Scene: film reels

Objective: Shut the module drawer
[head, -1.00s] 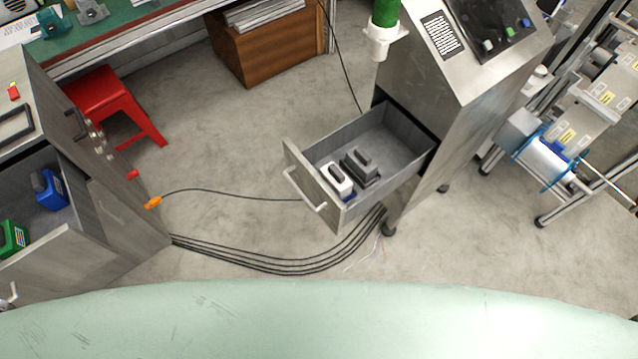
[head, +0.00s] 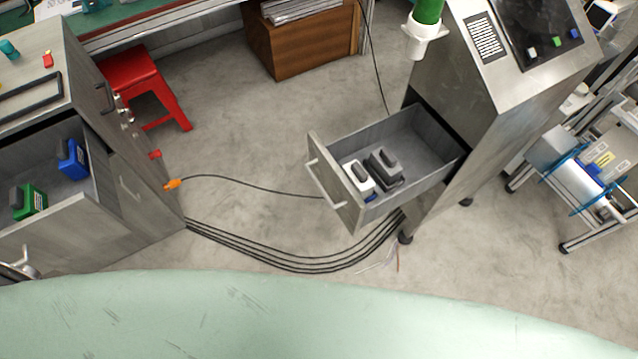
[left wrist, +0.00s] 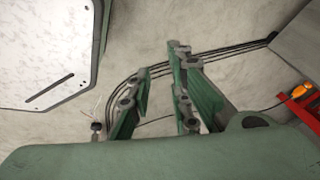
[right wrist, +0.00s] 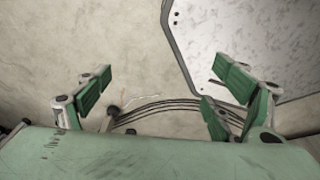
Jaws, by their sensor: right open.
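Two drawers stand open in the head view, both holding modules. The grey drawer (head: 333,191) of the metal console, with a bar handle on its front, holds a white module (head: 358,178) and a dark grey module (head: 384,167). The left cabinet's drawer (head: 60,228) holds a blue module (head: 72,158) and a green module (head: 30,201). My left gripper (left wrist: 160,85) shows only in its wrist view, fingers apart, empty, above the floor. My right gripper (right wrist: 165,90) shows only in its wrist view, open and empty. Neither gripper touches a drawer.
The metal console (head: 465,80) stands right of centre and the left cabinet (head: 85,90) at the left. Black cables (head: 290,264) cross the floor between them. A red stool (head: 140,80) and a wooden box (head: 300,45) stand behind. Floor between the cabinets is otherwise clear.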

